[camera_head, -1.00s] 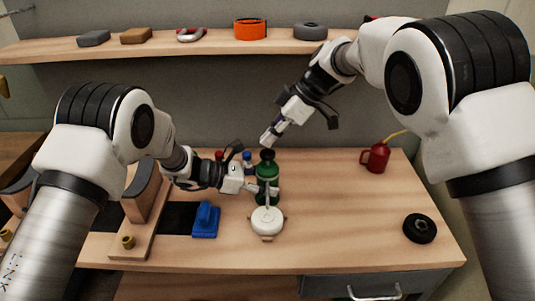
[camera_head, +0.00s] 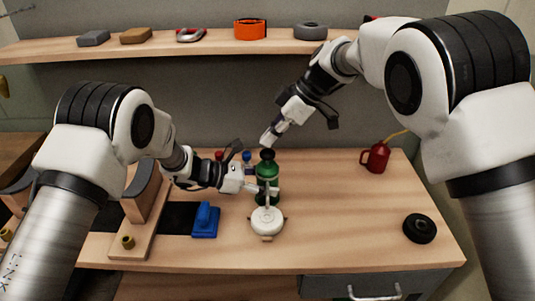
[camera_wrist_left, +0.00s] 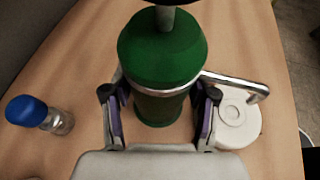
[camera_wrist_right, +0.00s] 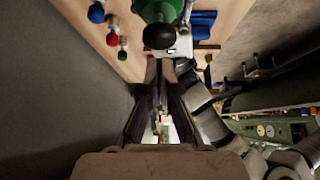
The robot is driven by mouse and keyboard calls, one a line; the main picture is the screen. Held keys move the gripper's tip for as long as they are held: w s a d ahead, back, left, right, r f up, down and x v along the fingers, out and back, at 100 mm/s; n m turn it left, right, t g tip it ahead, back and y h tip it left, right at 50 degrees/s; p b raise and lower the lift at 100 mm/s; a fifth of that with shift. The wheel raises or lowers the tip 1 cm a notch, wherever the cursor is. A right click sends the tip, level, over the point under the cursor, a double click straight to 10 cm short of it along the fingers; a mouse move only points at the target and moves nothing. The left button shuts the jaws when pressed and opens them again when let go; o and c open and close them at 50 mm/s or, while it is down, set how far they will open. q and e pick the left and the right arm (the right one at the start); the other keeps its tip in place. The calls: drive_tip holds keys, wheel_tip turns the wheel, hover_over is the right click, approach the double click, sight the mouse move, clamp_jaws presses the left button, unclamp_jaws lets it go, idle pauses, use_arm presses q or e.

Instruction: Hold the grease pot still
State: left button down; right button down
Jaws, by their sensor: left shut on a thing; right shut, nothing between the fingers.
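The grease pot (camera_head: 267,172) is a green, upright cylinder with a domed top and a black round knob on a stem. It stands on the bench. My left gripper (camera_head: 262,188) is shut around its body from the left; in the left wrist view the fingers (camera_wrist_left: 160,115) flank the green pot (camera_wrist_left: 160,55). A metal spout (camera_wrist_left: 235,84) runs from the pot over a round white container (camera_wrist_left: 232,122). My right gripper (camera_head: 268,139) is shut and empty, just above the black knob (camera_wrist_right: 159,35). I cannot tell whether it touches the knob.
Small red-capped and blue-capped bottles (camera_head: 247,160) stand behind the pot. A blue tool (camera_head: 205,219) and a wooden stand (camera_head: 143,205) are to the left. A red oil can (camera_head: 375,158) and black ring (camera_head: 419,228) are right. The bench's right middle is clear.

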drive_tip(key=shift+f, duration=0.15)
drive_tip(key=shift+f, duration=1.1)
drive_tip(key=shift+r, duration=1.25)
drive_tip(key=shift+f, duration=0.1)
drive_tip(key=shift+f, duration=1.2)
drive_tip(key=shift+r, duration=1.3)
